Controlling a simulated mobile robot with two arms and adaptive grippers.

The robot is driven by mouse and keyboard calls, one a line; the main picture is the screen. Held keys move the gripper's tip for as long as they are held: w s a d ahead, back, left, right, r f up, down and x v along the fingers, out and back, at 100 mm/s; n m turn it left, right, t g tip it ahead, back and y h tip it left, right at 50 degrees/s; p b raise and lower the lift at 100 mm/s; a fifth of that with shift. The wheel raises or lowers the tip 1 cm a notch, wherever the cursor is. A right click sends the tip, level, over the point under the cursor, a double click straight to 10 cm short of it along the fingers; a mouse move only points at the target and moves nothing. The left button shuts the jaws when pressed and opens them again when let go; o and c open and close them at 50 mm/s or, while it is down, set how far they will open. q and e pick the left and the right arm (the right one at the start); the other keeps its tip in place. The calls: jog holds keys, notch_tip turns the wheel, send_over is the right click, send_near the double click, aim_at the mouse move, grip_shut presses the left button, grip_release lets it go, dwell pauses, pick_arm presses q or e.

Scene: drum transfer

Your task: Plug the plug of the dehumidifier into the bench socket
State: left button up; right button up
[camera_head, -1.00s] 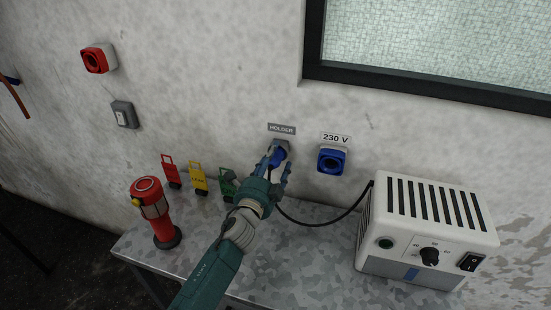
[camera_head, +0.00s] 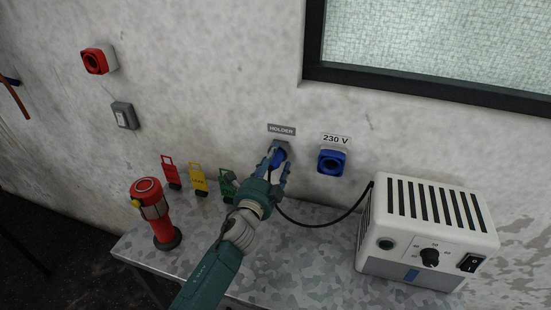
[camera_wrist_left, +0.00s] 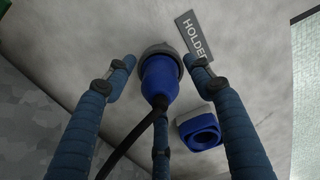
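The blue plug (camera_wrist_left: 160,82) sits in the grey round holder on the wall, under the HOLDER label (camera_head: 282,130). Its black cable runs to the dehumidifier (camera_head: 428,230), a white box with a dark-slotted top on the bench. The bench socket (camera_head: 332,160) is blue, on the wall right of the holder under the 230 V label; it also shows in the left wrist view (camera_wrist_left: 200,128). My left gripper (camera_head: 279,160) is at the holder, its fingers spread around the plug. In the left wrist view, gaps show between the side fingers and the plug. My right gripper is out of view.
On the bench (camera_head: 310,270) stand a red beacon-like device (camera_head: 155,212) and red, yellow and green tags (camera_head: 198,179). A red socket (camera_head: 98,60) and grey switch (camera_head: 124,114) are on the wall at left. A window is above right.

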pick_arm(q)
grip_shut()
jog(key=shift+s, duration=0.15)
jog(key=shift+s+a, duration=0.1)
jog(key=shift+p+v, duration=1.1)
jog(key=shift+v, duration=1.65)
